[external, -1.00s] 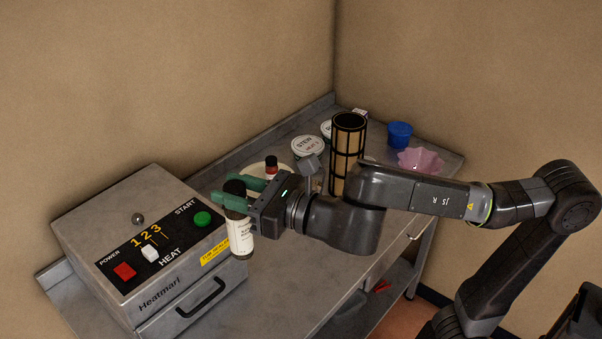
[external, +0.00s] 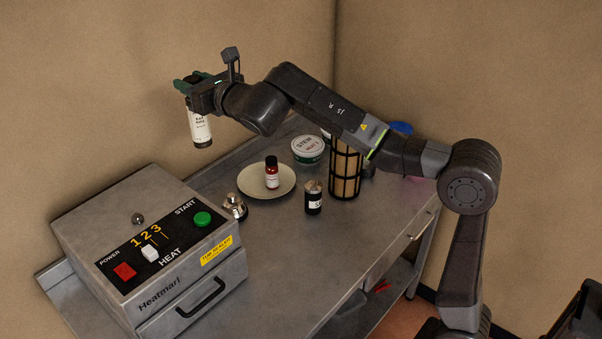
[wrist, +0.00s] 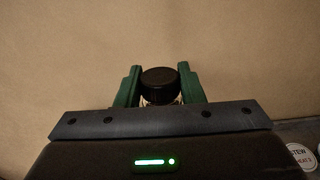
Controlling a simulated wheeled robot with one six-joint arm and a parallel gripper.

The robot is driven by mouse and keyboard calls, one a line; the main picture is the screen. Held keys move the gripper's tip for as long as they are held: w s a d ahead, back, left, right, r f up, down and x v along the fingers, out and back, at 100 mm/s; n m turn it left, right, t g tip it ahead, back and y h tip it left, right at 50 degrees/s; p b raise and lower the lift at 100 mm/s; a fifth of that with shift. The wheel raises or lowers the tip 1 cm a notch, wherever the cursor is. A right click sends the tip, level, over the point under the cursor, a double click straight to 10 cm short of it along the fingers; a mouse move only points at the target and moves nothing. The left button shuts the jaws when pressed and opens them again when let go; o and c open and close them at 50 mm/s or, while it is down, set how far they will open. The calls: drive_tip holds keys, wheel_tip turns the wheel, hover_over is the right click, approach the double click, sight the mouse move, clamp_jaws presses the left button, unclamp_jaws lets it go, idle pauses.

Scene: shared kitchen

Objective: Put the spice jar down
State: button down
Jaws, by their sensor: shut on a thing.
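The spice jar (external: 200,126) is a white-labelled cylinder with a black cap, held nearly upright with a slight tilt. My gripper (external: 190,81) is shut on its upper part and holds it high above the counter, near the back wall and beyond the heater box. In the wrist view the black cap of the spice jar (wrist: 160,80) sits between the two green fingers of my gripper (wrist: 158,88), with the wall behind it. The jar's lower part is hidden there.
The metal counter (external: 290,225) carries a heater box (external: 150,250) at left. A plate (external: 254,188) bears a small red jar (external: 272,172). A dark jar (external: 313,198), a silver-topped jar (external: 235,207), a stew tub (external: 307,148) and a tall black-framed cylinder (external: 345,170) stand nearby. The front-middle counter is clear.

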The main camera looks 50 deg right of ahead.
drive_tip(key=w+d+f+m+h+p, duration=0.15)
drive_tip(key=w+d, duration=0.35)
drive_tip(key=d, duration=0.5)
drive_tip(key=w+d+m+h+b, duration=0.1)
drive_tip(key=w+d+h, duration=0.1)
drive_tip(key=w+d, duration=0.5)
drive_tip(key=w+d+f+m+h+p, duration=0.15)
drive_tip(key=w+d, duration=0.25)
drive_tip(key=d, duration=0.8)
wheel_tip(320, 180, down, 34)
drive_tip(key=b, duration=0.2)
drive_tip(key=shift+s+f+n, duration=0.2)
drive_tip(key=shift+n, duration=0.1)
drive_tip(key=shift+a+f+b, duration=0.1)
drive_tip(key=shift+f+b, duration=0.1)
drive_tip(key=shift+b, duration=0.15)
drive_tip(key=c, duration=1)
unclamp_jaws()
drive_tip(key=shift+o, duration=0.2)
drive_tip(key=shift+r, duration=0.15)
drive_tip(key=b+v, duration=0.3)
drive_tip(key=v, duration=0.9)
drive_tip(key=shift+r, duration=0.2)
